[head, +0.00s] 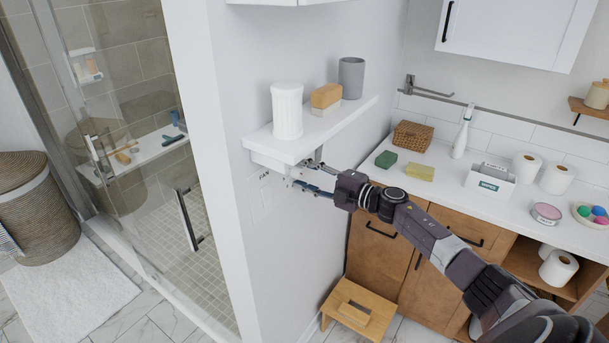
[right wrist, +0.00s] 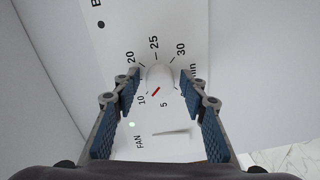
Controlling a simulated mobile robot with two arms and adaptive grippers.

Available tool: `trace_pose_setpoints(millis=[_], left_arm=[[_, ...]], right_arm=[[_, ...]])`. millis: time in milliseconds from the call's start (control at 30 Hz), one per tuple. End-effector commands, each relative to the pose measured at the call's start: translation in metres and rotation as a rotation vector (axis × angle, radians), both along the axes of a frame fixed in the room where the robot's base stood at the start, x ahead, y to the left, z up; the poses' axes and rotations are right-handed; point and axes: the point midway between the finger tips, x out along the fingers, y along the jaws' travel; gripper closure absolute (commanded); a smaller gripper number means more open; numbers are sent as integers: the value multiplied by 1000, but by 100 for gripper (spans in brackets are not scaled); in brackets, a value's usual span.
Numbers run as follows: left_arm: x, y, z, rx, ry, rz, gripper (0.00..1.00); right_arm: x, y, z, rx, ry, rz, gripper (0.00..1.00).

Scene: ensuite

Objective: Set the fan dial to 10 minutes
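The fan dial (right wrist: 161,75) is a round white knob on a white panel (right wrist: 113,30) marked FAN. Numbers from 5 to 30 show around it. Its short red mark points down and left, between the 5 and the 10. In the head view the panel (head: 265,192) is on the wall under a shelf, partly hidden by my gripper. My right gripper (head: 296,178) is at the panel. In the right wrist view its two fingers (right wrist: 160,77) are apart, one on each side of the dial, with small gaps visible. My left gripper is not in view.
The white shelf (head: 344,113) just above my right gripper holds a white ribbed cup (head: 287,111), a brush (head: 326,97) and a grey tumbler (head: 351,77). The counter (head: 445,190) is to the right. A wooden stool (head: 357,306) stands below.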

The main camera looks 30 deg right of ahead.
Motion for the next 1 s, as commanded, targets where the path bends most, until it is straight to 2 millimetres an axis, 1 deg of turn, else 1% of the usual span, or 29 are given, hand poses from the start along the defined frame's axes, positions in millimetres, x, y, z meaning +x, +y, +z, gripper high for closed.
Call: trace_pose_setpoints(millis=[267, 433, 567, 800, 1000], left_arm=[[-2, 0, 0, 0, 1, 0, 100], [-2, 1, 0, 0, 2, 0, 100], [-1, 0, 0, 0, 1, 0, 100], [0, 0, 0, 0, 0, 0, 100], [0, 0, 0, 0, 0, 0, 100]], right_arm=[[0, 0, 0, 0, 0, 0, 56], [-8, -4, -1, -1, 1, -1, 56], [-25, -10, 0, -2, 3, 1, 56], [-62, -26, 0, -2, 5, 0, 56], [-89, -37, 2, -1, 4, 1, 56]])
